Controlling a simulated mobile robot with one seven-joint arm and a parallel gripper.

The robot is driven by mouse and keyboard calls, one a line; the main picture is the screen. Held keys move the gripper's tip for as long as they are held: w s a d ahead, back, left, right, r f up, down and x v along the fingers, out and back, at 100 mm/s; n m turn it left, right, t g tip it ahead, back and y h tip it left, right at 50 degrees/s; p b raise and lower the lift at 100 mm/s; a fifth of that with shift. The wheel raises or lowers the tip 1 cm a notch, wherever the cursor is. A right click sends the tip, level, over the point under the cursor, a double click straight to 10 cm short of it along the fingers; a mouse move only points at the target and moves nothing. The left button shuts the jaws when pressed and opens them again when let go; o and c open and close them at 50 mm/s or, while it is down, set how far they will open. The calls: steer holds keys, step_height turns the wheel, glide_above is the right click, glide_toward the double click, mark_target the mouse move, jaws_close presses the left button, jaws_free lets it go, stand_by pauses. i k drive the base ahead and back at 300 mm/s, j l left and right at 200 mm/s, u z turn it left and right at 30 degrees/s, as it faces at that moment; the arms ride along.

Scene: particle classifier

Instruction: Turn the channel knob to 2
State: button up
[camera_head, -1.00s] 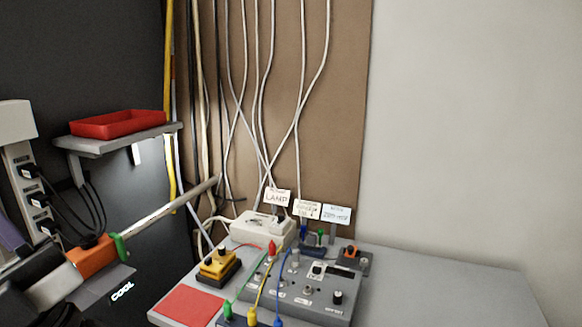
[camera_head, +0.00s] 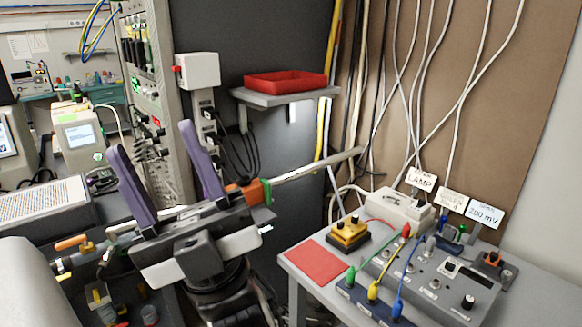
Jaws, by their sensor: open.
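A grey control box (camera_head: 425,282) stands on the bench at the lower right. My gripper (camera_head: 153,140) is at the left, with two purple fingers spread apart and pointing up. It is empty and well to the left of the box, touching nothing on the bench.
A shelf holds a red tray (camera_head: 286,83).

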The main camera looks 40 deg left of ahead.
mark_target(155, 141)
steer(key=u, duration=1.85)
